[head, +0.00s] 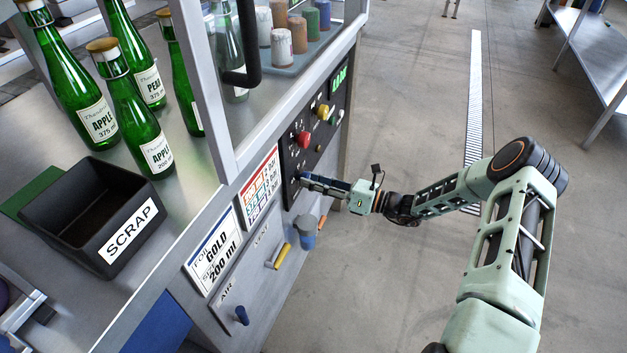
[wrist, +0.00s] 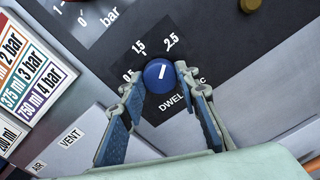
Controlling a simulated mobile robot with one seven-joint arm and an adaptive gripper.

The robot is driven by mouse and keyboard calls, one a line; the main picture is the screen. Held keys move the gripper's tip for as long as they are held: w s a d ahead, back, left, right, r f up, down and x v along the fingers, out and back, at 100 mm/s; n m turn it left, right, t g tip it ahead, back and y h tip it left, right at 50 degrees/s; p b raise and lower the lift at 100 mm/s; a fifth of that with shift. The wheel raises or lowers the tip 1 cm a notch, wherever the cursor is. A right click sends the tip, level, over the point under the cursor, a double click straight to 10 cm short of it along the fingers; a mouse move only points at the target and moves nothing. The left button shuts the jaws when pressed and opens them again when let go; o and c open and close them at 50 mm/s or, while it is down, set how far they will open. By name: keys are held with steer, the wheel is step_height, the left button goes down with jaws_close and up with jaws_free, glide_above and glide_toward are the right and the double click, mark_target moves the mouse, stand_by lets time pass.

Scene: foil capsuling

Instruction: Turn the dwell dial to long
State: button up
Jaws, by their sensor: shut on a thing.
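The dwell dial (wrist: 156,82) is a round blue knob with a white line on its face, on a black plate marked 1.5 and 2.5, with a third mark partly hidden at left. The white line points up and slightly right in the wrist view, roughly toward 2.5. My gripper (wrist: 157,77) has one finger on each side of the knob and is shut on it. In the head view my gripper (head: 303,181) reaches the lower part of the black control panel (head: 318,130), and the dial is hidden there.
A red knob (head: 303,139) and a yellow knob (head: 322,112) sit above on the panel. Green bottles (head: 137,118) and a scrap bin (head: 60,205) stand on the bench. Open floor lies right.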

steer(key=shift+m, duration=0.6)
steer(key=o, duration=1.2)
steer(key=shift+c, duration=0.2)
steer(key=shift+d, duration=0.1)
steer(key=v, duration=1.2)
steer(key=shift+s, duration=0.1)
